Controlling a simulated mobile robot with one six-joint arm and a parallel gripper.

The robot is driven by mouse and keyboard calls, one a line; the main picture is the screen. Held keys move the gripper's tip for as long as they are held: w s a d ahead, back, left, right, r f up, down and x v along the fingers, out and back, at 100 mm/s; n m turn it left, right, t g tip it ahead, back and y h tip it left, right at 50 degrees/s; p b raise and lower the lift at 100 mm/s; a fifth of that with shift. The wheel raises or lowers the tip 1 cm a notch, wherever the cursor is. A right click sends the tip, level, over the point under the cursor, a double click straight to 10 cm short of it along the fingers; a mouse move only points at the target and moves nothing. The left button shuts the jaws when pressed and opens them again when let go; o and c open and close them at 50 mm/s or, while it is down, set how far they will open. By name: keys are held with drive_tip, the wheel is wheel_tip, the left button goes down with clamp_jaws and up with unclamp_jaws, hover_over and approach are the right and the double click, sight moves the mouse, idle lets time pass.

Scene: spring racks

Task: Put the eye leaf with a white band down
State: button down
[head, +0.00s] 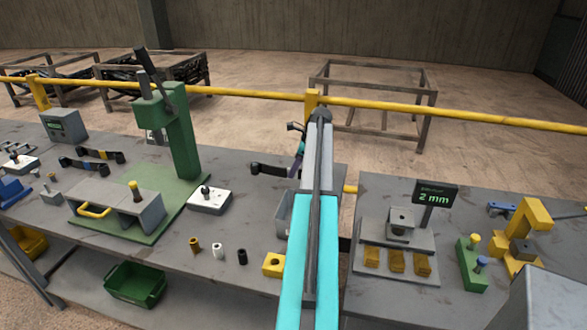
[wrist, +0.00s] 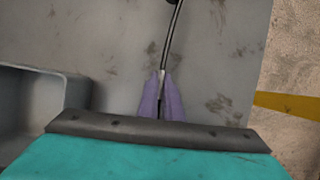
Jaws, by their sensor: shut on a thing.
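My gripper (wrist: 161,82) has purple fingers and is shut on a thin dark curved leaf (wrist: 173,35). The leaf is seen edge-on in the wrist view and runs up from the fingertips to a dark end at the top edge. A pale patch shows on it at the fingertips; I cannot tell whether this is the whole white band. In the head view the purple fingers of my gripper (head: 298,155) show beyond my arm, with the dark end of the held leaf (head: 293,127) above them. The gap between leaf and bench top cannot be judged.
Another dark leaf (head: 268,169) lies on the bench (head: 240,180) left of my gripper. A grey bin (wrist: 70,92) stands close on the left. Leaves with blue (head: 80,164) and orange (head: 97,153) bands lie farther left. A green press (head: 182,140) stands between. A yellow rail (head: 240,92) runs behind.

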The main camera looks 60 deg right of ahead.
sight(294, 178)
drive_tip(key=shift+r, duration=0.1)
drive_tip(key=shift+f+p, duration=0.4)
drive_tip(key=shift+f, duration=1.45)
drive_tip(key=c, duration=2.4)
unclamp_jaws()
drive_tip(key=shift+f, duration=0.2)
drive_tip(key=o, duration=0.5)
drive_tip(key=shift+c, duration=0.2)
drive_tip(key=shift+r, duration=0.15)
drive_tip(key=b+v, duration=0.2)
drive_tip(key=v, duration=0.8)
drive_tip(key=shift+s+r, duration=0.15)
drive_tip(key=shift+r, duration=0.2)
drive_tip(key=shift+s+d+r, duration=0.1)
drive_tip(key=shift+s+r, duration=0.1)
drive_tip(key=shift+r, duration=0.4)
